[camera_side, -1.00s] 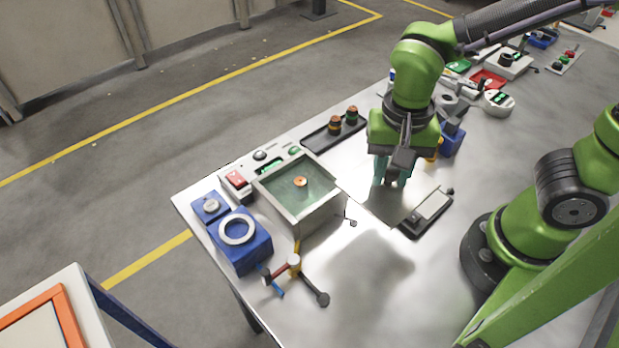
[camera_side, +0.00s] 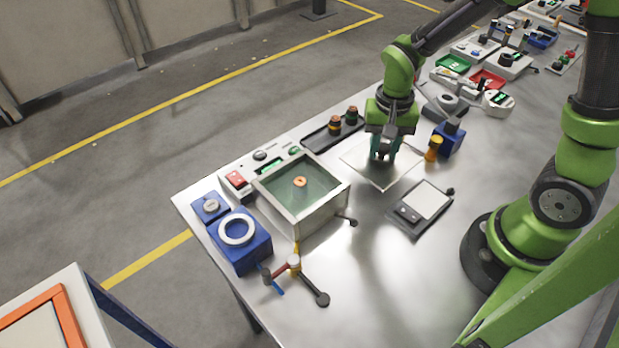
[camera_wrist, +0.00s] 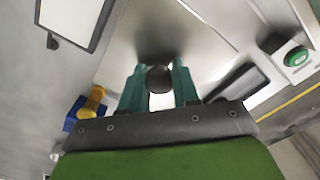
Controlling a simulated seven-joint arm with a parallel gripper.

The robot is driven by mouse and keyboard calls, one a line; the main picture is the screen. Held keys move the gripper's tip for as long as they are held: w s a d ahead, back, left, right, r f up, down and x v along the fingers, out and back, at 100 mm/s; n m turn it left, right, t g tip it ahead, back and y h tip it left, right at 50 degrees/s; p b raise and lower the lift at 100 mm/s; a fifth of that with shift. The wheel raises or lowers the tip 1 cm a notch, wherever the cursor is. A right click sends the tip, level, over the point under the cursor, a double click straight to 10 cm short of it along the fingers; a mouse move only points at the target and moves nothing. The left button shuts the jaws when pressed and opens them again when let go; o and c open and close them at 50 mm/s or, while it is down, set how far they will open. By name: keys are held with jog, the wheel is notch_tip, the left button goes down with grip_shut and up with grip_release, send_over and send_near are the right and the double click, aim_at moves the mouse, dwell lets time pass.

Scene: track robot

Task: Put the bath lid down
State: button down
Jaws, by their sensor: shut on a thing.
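The bath lid (camera_side: 358,164) is a clear, pale square plate over the table between the bath and the yellow-topped post. My gripper (camera_side: 383,155) points down at the lid's middle. In the wrist view, the green fingers (camera_wrist: 160,88) are shut on the lid's dark round knob (camera_wrist: 158,78), and the pale plate (camera_wrist: 195,40) spreads beyond them. I cannot tell whether the plate touches the table. The bath (camera_side: 318,213) is an open pale box with greenish liquid and an orange ring (camera_side: 300,182) in it, left of the lid.
A scale (camera_side: 421,205) lies in front of the lid. A black tray (camera_side: 325,140) with two dark jars stands behind it. A yellow-topped post (camera_side: 433,148) and blue block (camera_side: 449,137) stand close on its right.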

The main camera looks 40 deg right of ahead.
aim_at(382, 158)
jog(key=shift+f, duration=1.8)
jog(key=shift+f, duration=0.2)
jog(key=c, duration=0.8)
grip_release()
jog(key=shift+r, duration=0.15)
notch_tip(382, 158, up, 12)
jog(key=shift+f, duration=0.1)
jog(key=shift+s+a+r+n+t+y, duration=0.35)
jog(key=shift+s+r+n+t, duration=0.7)
jog(key=shift+r, duration=0.8)
jog(key=shift+s+a+r+n+t+y, duration=0.3)
jog(key=shift+s+r+n+t, duration=0.3)
jog(key=shift+s+r+t, duration=1)
jog(key=shift+s+a+r+n+t+y, duration=0.3)
jog(key=shift+s+r+n+t, duration=0.6)
jog(key=shift+r, duration=1.25)
